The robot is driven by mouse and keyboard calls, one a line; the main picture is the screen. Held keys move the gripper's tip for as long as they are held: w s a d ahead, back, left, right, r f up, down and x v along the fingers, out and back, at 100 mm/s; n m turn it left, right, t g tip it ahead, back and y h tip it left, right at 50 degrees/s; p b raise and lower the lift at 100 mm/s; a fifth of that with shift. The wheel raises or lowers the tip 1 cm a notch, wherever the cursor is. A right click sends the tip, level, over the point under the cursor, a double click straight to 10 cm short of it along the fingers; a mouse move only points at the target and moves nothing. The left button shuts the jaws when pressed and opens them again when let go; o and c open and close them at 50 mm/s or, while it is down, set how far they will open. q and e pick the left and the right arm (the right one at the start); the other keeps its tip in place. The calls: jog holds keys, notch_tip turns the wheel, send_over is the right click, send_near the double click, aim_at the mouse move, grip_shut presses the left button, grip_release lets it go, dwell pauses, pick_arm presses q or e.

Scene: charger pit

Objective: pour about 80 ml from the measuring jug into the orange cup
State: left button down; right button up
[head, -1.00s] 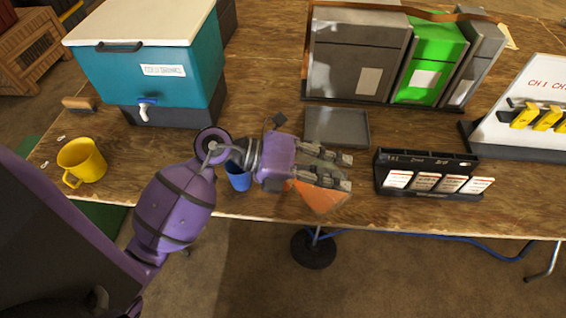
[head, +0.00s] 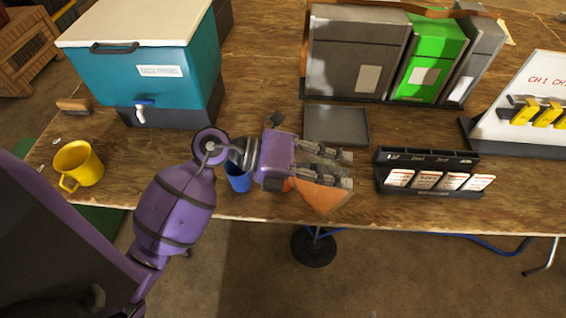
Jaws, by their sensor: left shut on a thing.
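My left gripper (head: 328,168) is shut on the orange cup (head: 325,196), which hangs tilted under its fingers by the table's front edge. The fingers and palm hide much of the cup, so I cannot see into it. I cannot make out a measuring jug anywhere in the head view. My right gripper is not in view.
A blue cup (head: 238,180) stands partly behind my left wrist. A yellow mug (head: 77,164) stands at the left, in front of a teal cooler (head: 150,70). A grey tray (head: 337,125) lies behind the gripper. A black card rack (head: 427,172) stands to the right.

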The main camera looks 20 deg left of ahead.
pick_arm(q)
jog(key=shift+a+r, duration=0.15)
jog(key=shift+r, duration=0.05)
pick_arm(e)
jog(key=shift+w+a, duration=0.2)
pick_arm(q)
jog(key=shift+w+a+r+h, duration=0.2)
jog(key=shift+w+a+h, duration=0.05)
jog(key=shift+a+h, duration=0.15)
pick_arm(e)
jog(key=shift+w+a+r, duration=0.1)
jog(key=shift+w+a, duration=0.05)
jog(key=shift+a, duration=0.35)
